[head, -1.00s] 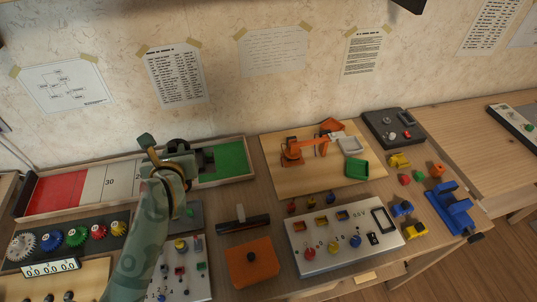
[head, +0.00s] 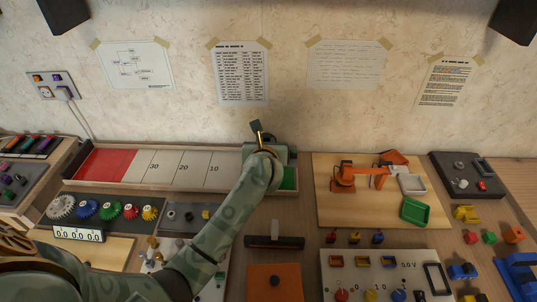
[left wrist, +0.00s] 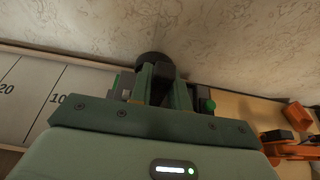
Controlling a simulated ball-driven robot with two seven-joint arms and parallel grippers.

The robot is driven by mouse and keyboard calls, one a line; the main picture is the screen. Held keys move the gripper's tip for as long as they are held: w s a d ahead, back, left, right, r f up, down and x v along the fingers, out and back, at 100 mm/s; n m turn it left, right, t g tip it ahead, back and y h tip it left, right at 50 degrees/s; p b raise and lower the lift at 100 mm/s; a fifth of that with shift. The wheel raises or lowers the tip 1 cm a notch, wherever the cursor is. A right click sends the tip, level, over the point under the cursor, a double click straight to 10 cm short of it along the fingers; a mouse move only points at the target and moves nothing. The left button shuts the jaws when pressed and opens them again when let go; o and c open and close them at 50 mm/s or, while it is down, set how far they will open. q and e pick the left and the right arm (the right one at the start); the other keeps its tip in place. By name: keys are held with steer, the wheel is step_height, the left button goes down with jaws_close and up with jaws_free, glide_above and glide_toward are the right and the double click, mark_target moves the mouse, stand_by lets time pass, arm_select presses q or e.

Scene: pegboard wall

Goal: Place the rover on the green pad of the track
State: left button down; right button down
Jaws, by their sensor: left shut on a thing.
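My left gripper (head: 264,148) is over the right end of the track, at its back edge. The track (head: 125,185) is a long tray with a red end, a white strip marked 30, 20, 10, and a green pad (head: 290,178) at its right end. Much of the pad is hidden behind my forearm. In the left wrist view the fingers (left wrist: 160,85) are shut on the dark rover (left wrist: 152,60), of which a black round wheel shows. In the head view the rover is mostly hidden. I cannot tell whether it touches the pad. My right gripper is not in view.
Right of the track is a wooden board with an orange arm model (head: 345,176) and a green tray (head: 415,210). In front stand a row of coloured gears (head: 110,210) and a dark T-shaped bar (head: 274,241). The wall (head: 285,105) rises close behind the track.

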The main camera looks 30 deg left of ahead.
arm_select(q)
steer(key=shift+w+f+b, duration=0.2)
steer(key=shift+f+b, duration=0.65)
steer(key=shift+f, duration=1.1)
steer(key=c, duration=1.3)
jaws_free()
steer(key=shift+r, duration=0.25)
steer(key=p+v, duration=0.4)
steer(key=v, duration=0.8)
